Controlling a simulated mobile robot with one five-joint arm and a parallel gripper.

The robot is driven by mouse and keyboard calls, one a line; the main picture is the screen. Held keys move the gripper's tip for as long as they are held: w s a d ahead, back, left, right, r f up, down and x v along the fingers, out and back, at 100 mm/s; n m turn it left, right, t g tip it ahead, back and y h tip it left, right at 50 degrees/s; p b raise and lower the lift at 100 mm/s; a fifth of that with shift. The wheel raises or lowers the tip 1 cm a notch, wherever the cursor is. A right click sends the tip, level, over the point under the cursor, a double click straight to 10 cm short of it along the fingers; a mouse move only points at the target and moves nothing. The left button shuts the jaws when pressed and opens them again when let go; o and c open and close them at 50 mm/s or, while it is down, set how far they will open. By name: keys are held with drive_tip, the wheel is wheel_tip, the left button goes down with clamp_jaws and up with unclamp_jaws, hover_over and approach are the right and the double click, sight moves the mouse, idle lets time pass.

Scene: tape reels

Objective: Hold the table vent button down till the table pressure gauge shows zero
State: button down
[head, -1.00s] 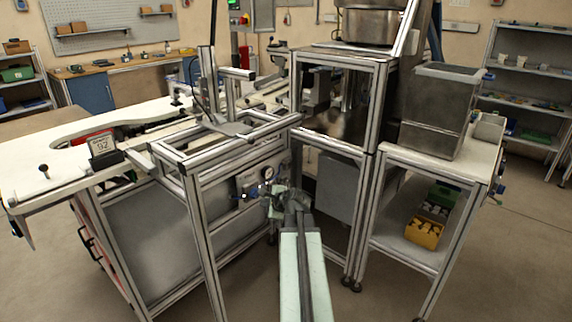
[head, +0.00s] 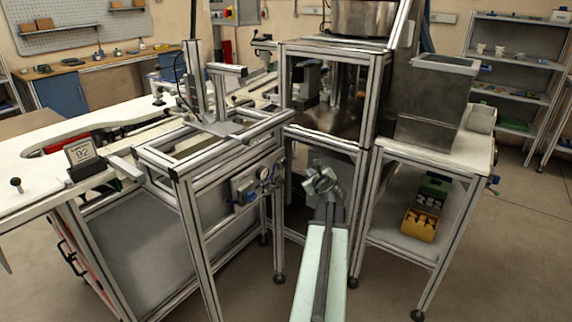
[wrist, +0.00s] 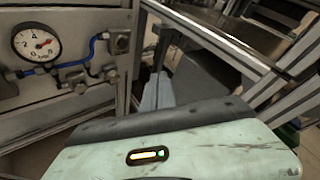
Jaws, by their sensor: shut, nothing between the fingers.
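The pressure gauge (head: 264,173) is a round white dial on a small panel (head: 243,188) on the side of the aluminium table frame. It shows larger in the wrist view (wrist: 36,42), with a dark red needle pointing right of centre; I cannot read its value. Blue tubing and metal fittings (wrist: 75,75) sit beside and below it. My fingertips do not show in the wrist view.
Frame posts (head: 278,235) stand between the panel and a machine stand (head: 370,215). A side table (head: 470,150) at right carries a metal hopper (head: 428,110), with a yellow bin (head: 420,225) on its lower shelf. Open floor (head: 500,240) lies to the right.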

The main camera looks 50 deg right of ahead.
drive_tip(key=w, duration=0.8)
idle(1.6)
drive_tip(key=shift+w, duration=0.1)
drive_tip(key=shift+w, duration=0.35)
drive_tip(key=shift+w, duration=0.35)
idle(2.0)
drive_tip(key=shift+s, duration=0.1)
idle(1.4)
drive_tip(key=shift+s, duration=0.75)
drive_tip(key=shift+s, duration=2.5)
